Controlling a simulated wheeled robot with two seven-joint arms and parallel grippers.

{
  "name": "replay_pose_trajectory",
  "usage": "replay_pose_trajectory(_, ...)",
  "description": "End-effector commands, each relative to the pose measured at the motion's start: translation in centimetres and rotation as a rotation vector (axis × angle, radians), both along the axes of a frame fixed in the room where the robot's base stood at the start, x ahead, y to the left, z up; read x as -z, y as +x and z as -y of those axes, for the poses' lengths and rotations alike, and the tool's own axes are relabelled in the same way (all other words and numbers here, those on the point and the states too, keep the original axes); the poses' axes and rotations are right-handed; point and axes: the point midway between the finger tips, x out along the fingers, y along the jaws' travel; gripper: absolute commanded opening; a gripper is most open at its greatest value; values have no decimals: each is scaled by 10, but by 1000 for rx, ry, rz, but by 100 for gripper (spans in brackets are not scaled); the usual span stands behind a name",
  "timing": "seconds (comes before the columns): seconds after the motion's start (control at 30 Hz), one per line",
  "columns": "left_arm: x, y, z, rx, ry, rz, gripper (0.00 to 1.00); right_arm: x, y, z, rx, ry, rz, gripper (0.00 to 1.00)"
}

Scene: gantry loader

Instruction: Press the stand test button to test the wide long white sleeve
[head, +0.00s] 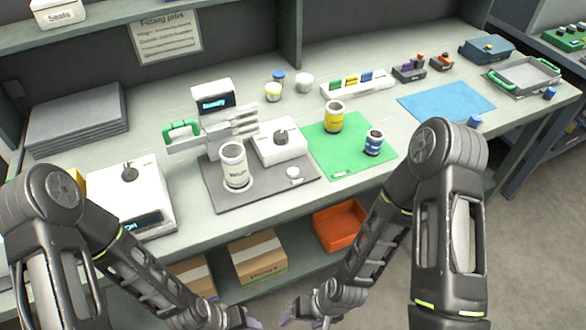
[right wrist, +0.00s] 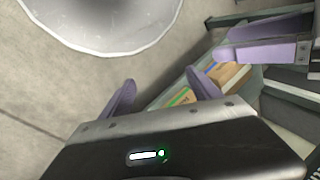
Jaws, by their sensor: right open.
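The wide long white sleeve (head: 234,168) stands upright on the dark grey mat (head: 214,192), at the front of the white stand with a lit display (head: 214,103). What holds its base is hard to see. A white box with a dark round knob (head: 281,138) sits just right of the sleeve; I cannot tell whether this knob is the test button. My right gripper (head: 289,314) is low, in front of the bench and well away from the stand. It is open and empty in the right wrist view (right wrist: 163,88). My left gripper (head: 252,320) is beside it, mostly cut off.
A white device with a dark knob (head: 128,195) stands left. An orange bin (head: 340,228) and cardboard boxes (head: 259,258) are below the bench top. A blue mat (head: 446,101) lies clear.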

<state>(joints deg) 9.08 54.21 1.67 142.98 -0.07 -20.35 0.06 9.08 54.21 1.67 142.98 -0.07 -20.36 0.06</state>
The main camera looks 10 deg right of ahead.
Motion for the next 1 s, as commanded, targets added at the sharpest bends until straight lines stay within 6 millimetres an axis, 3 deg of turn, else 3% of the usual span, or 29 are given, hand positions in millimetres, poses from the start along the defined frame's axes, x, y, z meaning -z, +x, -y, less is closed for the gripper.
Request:
replay_pose_trajectory(0.83,0,0,0,0,0,0,47,0,0,0,0,0,0,2)
replay_pose_trajectory(1.0,0,0,0,0,0,0,47,0,0,0,0,0,0,0)
